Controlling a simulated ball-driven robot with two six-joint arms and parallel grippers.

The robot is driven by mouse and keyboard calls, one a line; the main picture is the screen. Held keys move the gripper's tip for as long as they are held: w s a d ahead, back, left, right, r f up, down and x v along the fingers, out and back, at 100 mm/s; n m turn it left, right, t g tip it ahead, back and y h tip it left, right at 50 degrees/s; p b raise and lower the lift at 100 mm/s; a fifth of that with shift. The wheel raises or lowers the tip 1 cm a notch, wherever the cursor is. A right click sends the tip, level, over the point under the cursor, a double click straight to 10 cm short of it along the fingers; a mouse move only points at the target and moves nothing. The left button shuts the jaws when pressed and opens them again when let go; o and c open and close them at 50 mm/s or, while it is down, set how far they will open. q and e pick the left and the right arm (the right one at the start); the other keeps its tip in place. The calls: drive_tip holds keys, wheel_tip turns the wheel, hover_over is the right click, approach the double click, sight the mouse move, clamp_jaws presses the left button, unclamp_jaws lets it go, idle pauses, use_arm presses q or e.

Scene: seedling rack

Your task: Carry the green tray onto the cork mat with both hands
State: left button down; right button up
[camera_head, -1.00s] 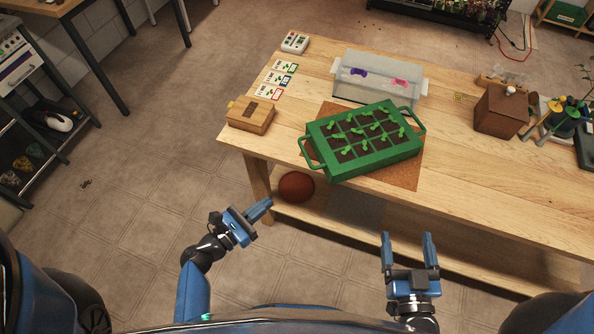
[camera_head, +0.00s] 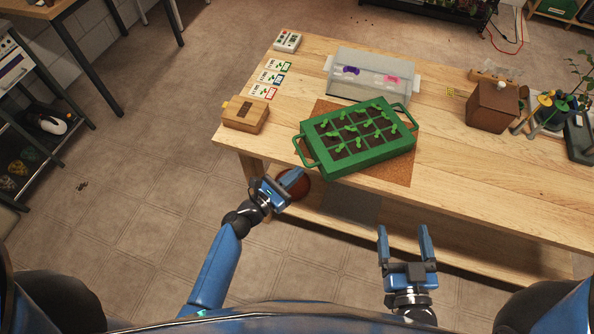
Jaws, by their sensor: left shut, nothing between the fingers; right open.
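The green tray (camera_head: 376,158) holds several seedlings in dark soil cells and has a handle at its left and right ends. It sits at an angle over the cork mat (camera_head: 402,172), which shows along its right and front sides and a little behind it. The tray's left end reaches past the mat's edge. My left gripper (camera_head: 296,180) is shut and empty, in front of the table edge, below the tray's left handle and apart from it. My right gripper (camera_head: 403,232) is open and empty, pointing toward the table, in front of the tray.
A clear bin (camera_head: 366,82) with purple and pink items stands behind the tray. A wooden box (camera_head: 246,115) and cards (camera_head: 267,78) lie at left. A brown box (camera_head: 491,108) and tools (camera_head: 547,108) stand at right. A reddish ball (camera_head: 297,190) rests on the lower shelf.

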use_arm(q)
drive_tip(key=shift+w+d, duration=0.4)
drive_tip(key=shift+d, duration=0.05)
use_arm(e)
drive_tip(key=shift+r, duration=0.1)
use_arm(q)
drive_tip(key=x, duration=0.3)
drive_tip(key=shift+b, duration=0.4)
use_arm(e)
drive_tip(key=shift+f, duration=0.45)
use_arm(q)
drive_tip(key=shift+s+a, duration=0.1)
drive_tip(key=shift+a, duration=0.05)
use_arm(e)
drive_tip(key=shift+s, duration=0.1)
